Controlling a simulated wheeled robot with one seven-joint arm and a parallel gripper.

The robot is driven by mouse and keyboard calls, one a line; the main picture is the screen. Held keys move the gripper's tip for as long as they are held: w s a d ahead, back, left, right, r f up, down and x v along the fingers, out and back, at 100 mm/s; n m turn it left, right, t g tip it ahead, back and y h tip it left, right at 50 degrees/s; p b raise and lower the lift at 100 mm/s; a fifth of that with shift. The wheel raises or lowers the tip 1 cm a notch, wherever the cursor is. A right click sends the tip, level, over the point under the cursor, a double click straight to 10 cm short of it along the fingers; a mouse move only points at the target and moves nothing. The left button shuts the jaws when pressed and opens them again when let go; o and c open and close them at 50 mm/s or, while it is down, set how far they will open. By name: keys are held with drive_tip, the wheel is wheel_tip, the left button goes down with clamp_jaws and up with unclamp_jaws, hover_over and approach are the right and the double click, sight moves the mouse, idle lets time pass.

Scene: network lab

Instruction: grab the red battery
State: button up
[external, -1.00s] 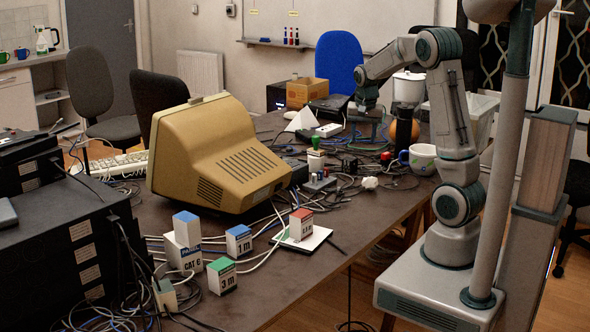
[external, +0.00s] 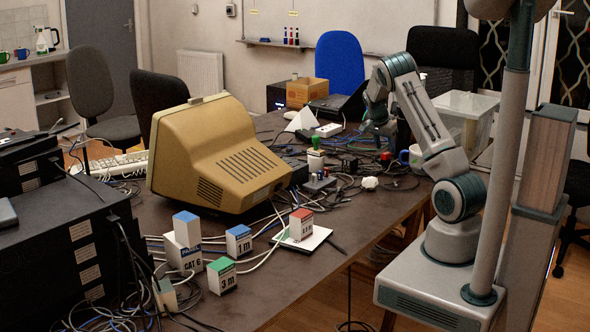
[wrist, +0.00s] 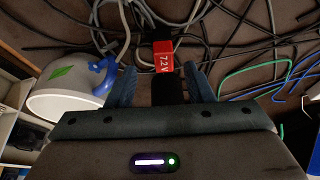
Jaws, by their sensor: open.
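The red battery (wrist: 162,55), with a black lower body and a 7.2V label, shows at the top middle of the wrist view. My gripper (wrist: 162,80) is open, one finger on each side of the battery's dark end. The red part extends past the fingertips. I cannot tell whether either finger touches it. In the external view my gripper (external: 382,142) points down over the far right of the table, and a small red patch (external: 386,155), likely the battery, shows just beneath it.
A white mug (wrist: 60,106) with a blue handle stands close to the left finger in the wrist view. Loose cables (wrist: 230,38) lie around the battery. A beige monitor (external: 220,150) and several labelled blocks stand on the left of the table. The table's right front is clear.

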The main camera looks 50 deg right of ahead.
sight(387, 153)
drive_tip(key=shift+d+x, duration=0.15)
drive_tip(key=shift+x, duration=1.6)
drive_tip(key=shift+d+x, duration=0.15)
drive_tip(key=shift+x, duration=1.55)
drive_tip(key=shift+w+r, duration=0.15)
clamp_jaws()
